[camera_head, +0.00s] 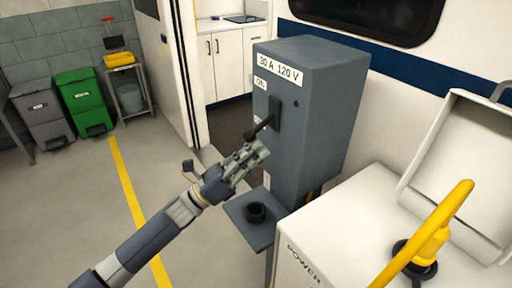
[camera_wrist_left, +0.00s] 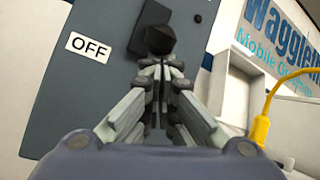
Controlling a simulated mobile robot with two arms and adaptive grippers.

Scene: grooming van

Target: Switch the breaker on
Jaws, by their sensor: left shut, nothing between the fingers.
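The grey breaker box (camera_head: 318,120) stands at the centre of the head view, labelled "30 A 120 V". A small label that seems to read "ON" sits near its top. Its black switch lever (camera_head: 262,126) sticks out from a dark plate and slants down to a knob. My left gripper (camera_head: 258,148) is shut and empty, just below the lever. In the left wrist view the black knob (camera_wrist_left: 160,40) is right beyond the shut fingertips (camera_wrist_left: 160,68). I cannot tell whether they touch. The "OFF" label (camera_wrist_left: 88,47) is left of the knob. My right gripper is out of view.
A small grey shelf (camera_head: 237,216) with a black ring (camera_head: 256,212) sits below the box. A white power pedestal (camera_head: 310,262) with an open lid (camera_head: 462,165) and a yellow cable (camera_head: 432,228) stands at right. Grey and green bins (camera_head: 85,103) are far left. The floor at left is clear.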

